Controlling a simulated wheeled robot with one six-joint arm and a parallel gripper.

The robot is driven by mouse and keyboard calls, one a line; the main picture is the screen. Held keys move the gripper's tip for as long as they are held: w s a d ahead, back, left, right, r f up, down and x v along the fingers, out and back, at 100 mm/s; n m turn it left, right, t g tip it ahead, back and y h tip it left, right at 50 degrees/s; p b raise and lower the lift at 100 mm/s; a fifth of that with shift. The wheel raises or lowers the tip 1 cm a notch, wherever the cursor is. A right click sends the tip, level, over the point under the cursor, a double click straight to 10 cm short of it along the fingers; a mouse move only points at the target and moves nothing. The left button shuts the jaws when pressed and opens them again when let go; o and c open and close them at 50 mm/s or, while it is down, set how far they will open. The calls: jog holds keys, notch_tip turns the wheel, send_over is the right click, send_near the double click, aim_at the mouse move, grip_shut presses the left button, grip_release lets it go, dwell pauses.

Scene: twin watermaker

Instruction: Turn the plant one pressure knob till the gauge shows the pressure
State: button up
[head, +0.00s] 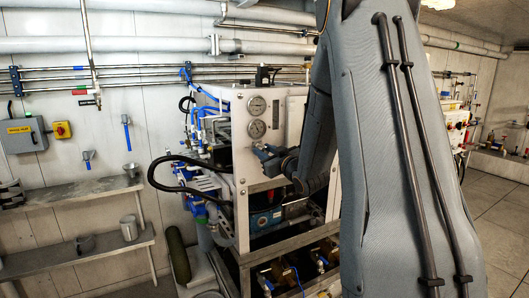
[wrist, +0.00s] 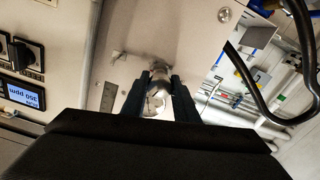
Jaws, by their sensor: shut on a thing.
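The silver pressure knob (wrist: 158,90) shows between my fingers in the wrist view, against the pale panel. My gripper (wrist: 160,84) is shut on it, with one dark finger on each side. In the head view my gripper (head: 262,152) is at the front of the white machine (head: 243,165), just below two round gauges. The upper gauge (head: 257,105) and the lower gauge (head: 256,129) both face me, but their needles are too small to read. The knob is hidden behind my gripper in the head view.
A display (wrist: 22,95) reading 350 ppm upside down and dark switches (wrist: 25,53) are at the left of the wrist view. A black hose (head: 165,175) loops out left of the machine. Shelves (head: 70,195) with metal cups line the left wall. Clear floor (head: 500,215) lies at right.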

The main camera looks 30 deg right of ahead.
jog(key=m, duration=0.3)
jog(key=shift+m, duration=0.4)
jog(key=o, duration=1.1)
jog(key=shift+s, duration=0.1)
jog(key=s+b, duration=0.2)
jog(key=s, duration=0.5)
jog(key=shift+s+d, duration=0.1)
jog(key=shift+s, duration=0.25)
